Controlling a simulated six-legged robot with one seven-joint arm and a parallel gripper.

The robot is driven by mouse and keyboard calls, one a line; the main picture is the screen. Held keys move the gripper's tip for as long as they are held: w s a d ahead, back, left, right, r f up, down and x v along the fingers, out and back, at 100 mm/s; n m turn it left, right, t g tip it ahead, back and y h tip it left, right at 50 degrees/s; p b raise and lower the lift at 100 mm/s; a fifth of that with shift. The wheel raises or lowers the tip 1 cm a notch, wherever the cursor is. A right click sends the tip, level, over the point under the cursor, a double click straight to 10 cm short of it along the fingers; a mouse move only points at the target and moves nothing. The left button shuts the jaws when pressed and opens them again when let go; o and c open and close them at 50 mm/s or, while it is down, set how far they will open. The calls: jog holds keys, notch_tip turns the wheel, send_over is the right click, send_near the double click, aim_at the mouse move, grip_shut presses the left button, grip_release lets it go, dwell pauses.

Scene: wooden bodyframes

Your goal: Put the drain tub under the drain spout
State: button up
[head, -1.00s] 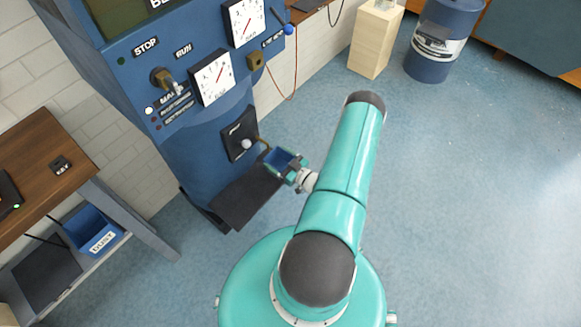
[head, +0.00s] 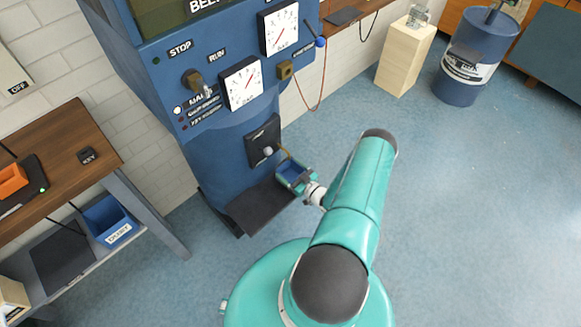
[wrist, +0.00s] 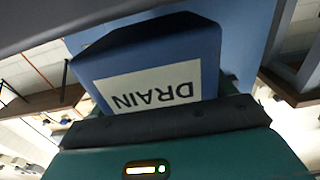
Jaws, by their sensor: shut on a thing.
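The drain tub (wrist: 195,50) is a blue tub with a white label reading DRAIN. It fills the middle of the wrist view, where the label looks upside down. In the head view the small blue tub (head: 291,172) sits at the front of the blue machine, close beside the brass-coloured drain spout (head: 284,155). My gripper (head: 304,184) is shut on the tub's near side. The tub appears just above the outer end of the dark shelf. I cannot tell whether it touches the shelf or is directly below the spout's mouth.
The dark shelf (head: 255,207) juts from the foot of the blue machine (head: 215,150). A wooden table (head: 60,175) stands at left, with another blue tub (head: 108,219) on its lower shelf. A wooden pedestal (head: 404,62) and blue drum (head: 475,60) stand behind. Floor at right is clear.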

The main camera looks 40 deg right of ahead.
jog(key=shift+w+f, duration=0.45)
jog(key=shift+f, duration=0.1)
jog(key=o, duration=1.8)
jog(key=shift+f, duration=0.1)
jog(key=shift+s, duration=0.3)
jog(key=s, duration=1.1)
jog(key=shift+s+d, duration=0.15)
jog(key=shift+s, duration=0.1)
